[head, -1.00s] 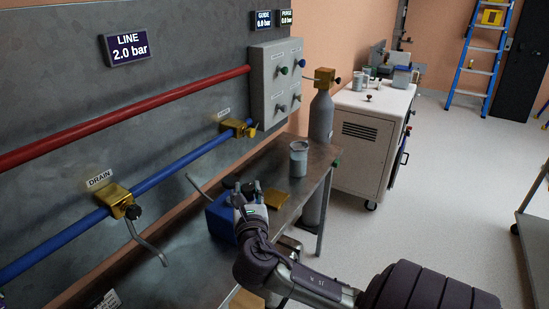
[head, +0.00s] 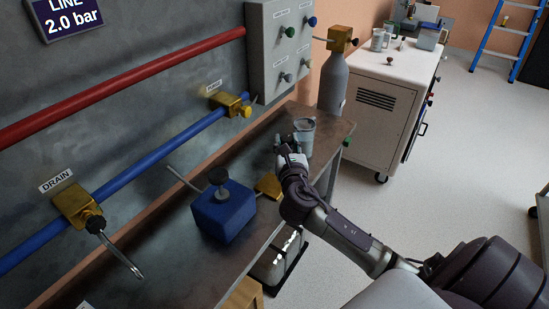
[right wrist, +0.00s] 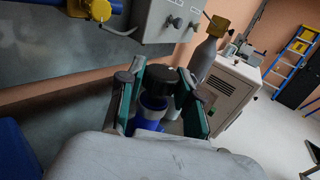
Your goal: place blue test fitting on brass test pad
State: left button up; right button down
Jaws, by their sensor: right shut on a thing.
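My right gripper (head: 288,146) is over the far part of the bench, close to the grey cup (head: 304,138). In the right wrist view its two green-lined fingers (right wrist: 162,100) are shut on the blue test fitting (right wrist: 150,112), a blue cylinder with a black top. The fitting's lower end is hidden behind my gripper body, and I cannot make the fitting out in the head view. The brass test pad (head: 268,185) lies on the bench, nearer than the gripper and partly covered by my arm. My left gripper is not in view.
A blue block with a black knob (head: 223,218) stands on the bench (head: 165,240), left of the pad. Blue and red pipes, brass valves and a grey panel (head: 285,50) line the wall. A gas cylinder (head: 332,80) and white cabinet (head: 380,95) stand beyond.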

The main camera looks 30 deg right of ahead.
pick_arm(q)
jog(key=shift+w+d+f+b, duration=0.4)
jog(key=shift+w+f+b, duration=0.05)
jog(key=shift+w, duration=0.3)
pick_arm(e)
jog(key=w+a+f, duration=0.1)
jog(key=w+f, duration=0.3)
jog(key=f, duration=0.3)
jog(key=shift+w+a, duration=0.2)
jog(key=shift+a, duration=0.15)
jog(key=shift+f, duration=0.1)
jog(key=c, duration=0.8)
grip_release()
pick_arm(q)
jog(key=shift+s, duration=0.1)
pick_arm(e)
jog(key=shift+o, duration=0.2)
